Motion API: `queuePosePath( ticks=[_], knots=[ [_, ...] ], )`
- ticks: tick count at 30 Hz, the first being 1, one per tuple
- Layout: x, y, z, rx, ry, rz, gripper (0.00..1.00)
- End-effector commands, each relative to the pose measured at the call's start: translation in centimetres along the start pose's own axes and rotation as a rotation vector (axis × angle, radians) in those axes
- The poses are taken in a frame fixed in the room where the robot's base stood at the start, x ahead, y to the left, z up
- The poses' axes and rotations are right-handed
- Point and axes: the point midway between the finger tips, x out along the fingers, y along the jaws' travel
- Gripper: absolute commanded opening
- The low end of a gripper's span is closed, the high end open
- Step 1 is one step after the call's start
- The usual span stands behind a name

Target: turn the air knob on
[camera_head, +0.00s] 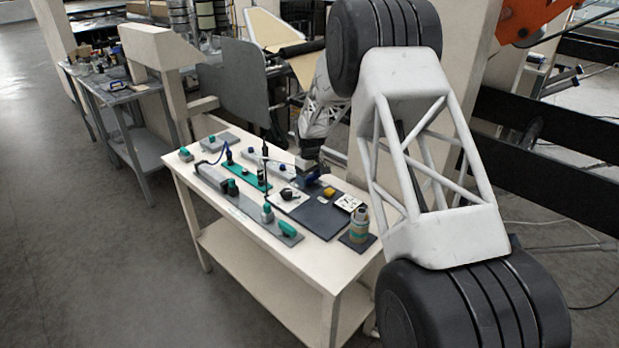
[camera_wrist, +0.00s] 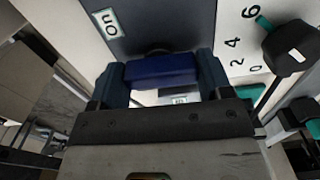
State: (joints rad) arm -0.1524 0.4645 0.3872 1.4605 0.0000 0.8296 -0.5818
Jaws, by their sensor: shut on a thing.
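The blue knob (camera_wrist: 160,70), a bar-shaped handle, sits between the two fingers of my gripper (camera_wrist: 160,80) in the wrist view. My gripper is shut on it, one finger at each end. The bar lies nearly level across that picture. An ON label (camera_wrist: 109,22) is on the dark panel at upper left, apart from the bar. A small label that seems to read AIR (camera_wrist: 180,100) shows below the bar. In the head view my gripper (camera_head: 309,174) is low over the dark panel (camera_head: 322,219), and the blue knob is mostly hidden there.
In the head view, a yellow part (camera_head: 329,192), a can-like object (camera_head: 359,224) and several green-knobbed fixtures stand on the table (camera_head: 250,229). The front table edge is bare.

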Motion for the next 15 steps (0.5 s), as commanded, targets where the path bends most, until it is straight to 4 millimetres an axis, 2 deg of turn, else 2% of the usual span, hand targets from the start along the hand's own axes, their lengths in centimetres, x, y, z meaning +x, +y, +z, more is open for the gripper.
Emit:
queuePosePath(
  ticks=[2,3,8,15],
  knots=[
    [-0.06,0.02,-0.01,0.000,0.001,0.000,0.49],
    [-0.06,0.02,-0.01,0.000,0.001,0.000,0.74],
    [-0.05,0.02,-0.01,0.001,0.000,0.000,0.98],
    [-0.03,0.01,-0.01,0.001,0.000,0.000,0.98]
  ],
)
